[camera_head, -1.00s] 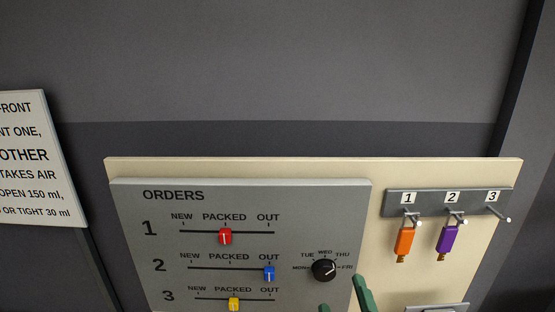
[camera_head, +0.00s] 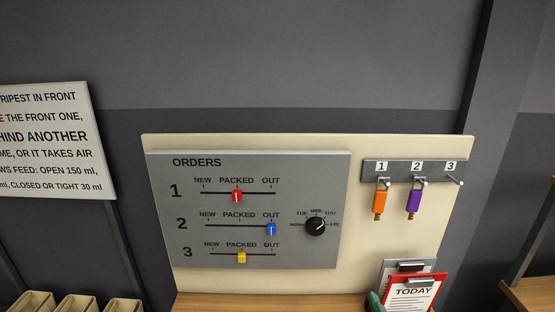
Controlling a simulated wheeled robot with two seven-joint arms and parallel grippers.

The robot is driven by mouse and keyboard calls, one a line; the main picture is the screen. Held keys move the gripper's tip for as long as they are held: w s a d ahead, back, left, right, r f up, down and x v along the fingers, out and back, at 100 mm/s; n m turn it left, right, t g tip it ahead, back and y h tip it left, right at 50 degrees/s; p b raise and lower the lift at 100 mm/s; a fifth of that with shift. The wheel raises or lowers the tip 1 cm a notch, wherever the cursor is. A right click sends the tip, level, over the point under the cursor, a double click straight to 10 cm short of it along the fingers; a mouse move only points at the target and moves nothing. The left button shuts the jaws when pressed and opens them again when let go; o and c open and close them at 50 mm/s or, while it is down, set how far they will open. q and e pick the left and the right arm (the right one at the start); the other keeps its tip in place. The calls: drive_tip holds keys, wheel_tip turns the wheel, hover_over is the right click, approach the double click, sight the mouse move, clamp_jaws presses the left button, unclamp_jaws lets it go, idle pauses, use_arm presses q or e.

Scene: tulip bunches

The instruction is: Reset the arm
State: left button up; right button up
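The grey ORDERS panel (camera_head: 290,250) is fixed to a cream board. Its red slider (camera_head: 237,197) is at PACKED in row 1, the blue slider (camera_head: 271,229) at OUT in row 2, and the yellow slider (camera_head: 242,258) at PACKED in row 3. The black day dial (camera_head: 315,226) has its mark toward the upper right, near FRI. My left gripper is not in view.
An orange tag (camera_head: 380,202) hangs on hook 1 and a purple tag (camera_head: 414,201) on hook 2; hook 3 is bare. A red TODAY clipboard (camera_head: 437,289) stands on a wooden surface (camera_head: 220,301). Pale bins (camera_head: 75,304) are at lower left. A sign (camera_head: 50,140) is at left.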

drive_tip(key=s+d+f+m+g, duration=0.1)
drive_tip(key=d+f+m+g, duration=0.25)
drive_tip(key=f, duration=0.35)
drive_tip(key=s+d+f+m+g+y, duration=0.1)
drive_tip(key=s+d+f+m+g, duration=0.15)
drive_tip(key=s+f+g, duration=0.35)
drive_tip(key=s+d+f+m+g, duration=0.1)
drive_tip(key=s+d+f+g, duration=0.25)
drive_tip(key=s, duration=0.45)
wheel_tip(320, 180, down, 33)
drive_tip(key=s+g+b, duration=0.1)
drive_tip(key=b, duration=0.8)
use_arm(q)
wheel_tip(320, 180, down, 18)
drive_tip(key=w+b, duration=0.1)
drive_tip(key=b, duration=0.7)
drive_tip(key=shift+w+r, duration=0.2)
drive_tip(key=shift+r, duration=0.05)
use_arm(e)
drive_tip(key=s+d+f, duration=0.1)
drive_tip(key=s+f, duration=0.7)
drive_tip(key=f, duration=0.3)
drive_tip(key=s+d+f+g, duration=0.1)
drive_tip(key=s+f, duration=0.8)
drive_tip(key=f, duration=0.3)
drive_tip(key=shift+d+f, duration=0.2)
drive_tip(key=shift+d, duration=0.05)
